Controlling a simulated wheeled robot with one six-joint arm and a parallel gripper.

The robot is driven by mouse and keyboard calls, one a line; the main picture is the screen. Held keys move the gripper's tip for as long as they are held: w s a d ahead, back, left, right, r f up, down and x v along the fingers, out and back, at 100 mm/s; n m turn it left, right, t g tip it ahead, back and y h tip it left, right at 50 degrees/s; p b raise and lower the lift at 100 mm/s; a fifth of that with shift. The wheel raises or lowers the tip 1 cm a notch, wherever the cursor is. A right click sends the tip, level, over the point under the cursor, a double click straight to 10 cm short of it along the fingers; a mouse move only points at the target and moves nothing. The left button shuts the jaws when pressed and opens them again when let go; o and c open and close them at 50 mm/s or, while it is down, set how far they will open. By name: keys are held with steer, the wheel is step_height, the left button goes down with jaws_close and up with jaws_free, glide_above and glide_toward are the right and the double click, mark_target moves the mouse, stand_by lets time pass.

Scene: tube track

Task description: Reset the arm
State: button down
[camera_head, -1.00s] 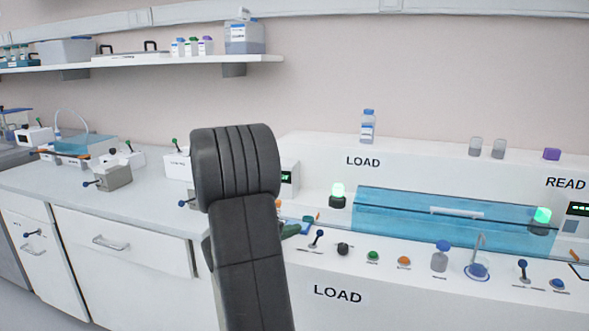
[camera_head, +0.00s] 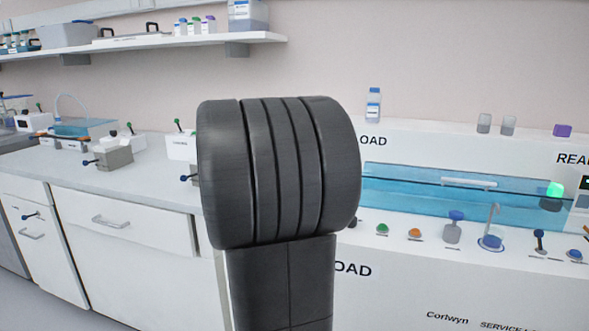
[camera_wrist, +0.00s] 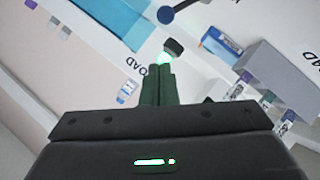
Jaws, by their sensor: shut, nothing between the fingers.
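My gripper (camera_wrist: 158,90) shows in the wrist view, its dark green fingers together and empty, pointing up in the picture. Past the fingertips are a green-lit lamp with a dark cap and part of the white machine, seen at a tilt. In the head view my dark arm stands in the middle, with its thick ribbed joint raised in front of the counter and the machine. It hides part of the LOAD panel. My gripper is hidden in the head view.
The white machine with a blue clear cover (camera_head: 430,190) is at right, with knobs, a small bottle (camera_head: 453,228) and levers along its front. A bottle (camera_head: 373,104) stands on its top. A white counter with small devices is at left, under a wall shelf (camera_head: 150,48).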

steer(key=r+p+v, duration=0.1)
steer(key=p+v, duration=0.2)
steer(key=v, duration=0.8)
steer(key=shift+n+h, duration=0.4)
steer(key=shift+h, duration=0.3)
steer(key=w+d+f, duration=0.4)
steer(key=w+f, duration=0.1)
steer(key=w+d+f, duration=0.2)
steer(key=w, duration=0.1)
steer(key=shift+d+f, duration=0.2)
steer(key=shift+w+f+n+h+p, duration=0.2)
steer(key=shift+f+n+h+p, duration=0.15)
steer(key=shift+f+p, duration=0.2)
steer(key=shift+w+a+f+n+h+p, duration=0.15)
steer(key=shift+a+f+n+h+p, duration=0.35)
steer(key=shift+p, duration=0.65)
steer(key=f+n+p, duration=0.1)
steer(key=a+n+h+p, duration=0.1)
steer(key=p, duration=0.1)
steer(key=shift+w+a+f+n+t, duration=0.15)
steer(key=shift+f+n+t, duration=0.1)
steer(key=shift+f+t, duration=0.15)
steer(key=a, duration=0.3)
steer(key=shift+w+a+r, duration=0.15)
steer(key=shift+a+r, duration=0.1)
steer(key=shift+a, duration=0.1)
steer(key=f+v, duration=0.1)
steer(key=v, duration=0.8)
steer(key=shift+a+r+p, duration=0.2)
steer(key=shift+r+p, duration=0.25)
